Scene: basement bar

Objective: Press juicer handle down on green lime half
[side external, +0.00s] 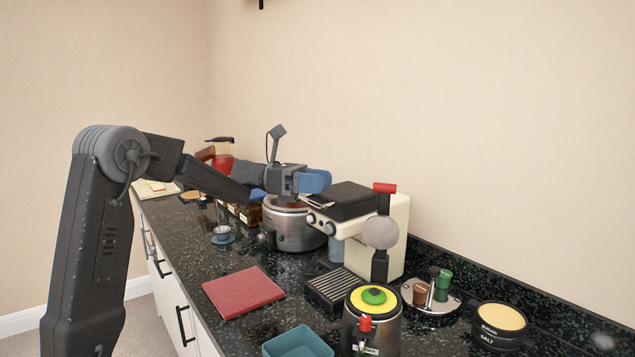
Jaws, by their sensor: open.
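The juicer (391,334) stands at the front of the counter, a silver drum with a yellow top. The green lime half (374,296) sits on that top. A black upright arm with a grey disc and a red grip (385,187) rises just behind the drum; it appears to be the juicer handle, raised. My gripper (318,181), with blue fingers, is open to the left of the red grip and at about its height in the picture, apart from it. The gap between the fingers is hard to see.
A cream coffee machine (398,236) stands behind the juicer. A silver pot (292,231) is below my gripper. A red board (243,291), a teal bin (298,343), a tray of small tools (448,304) and a salt canister (499,320) occupy the counter.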

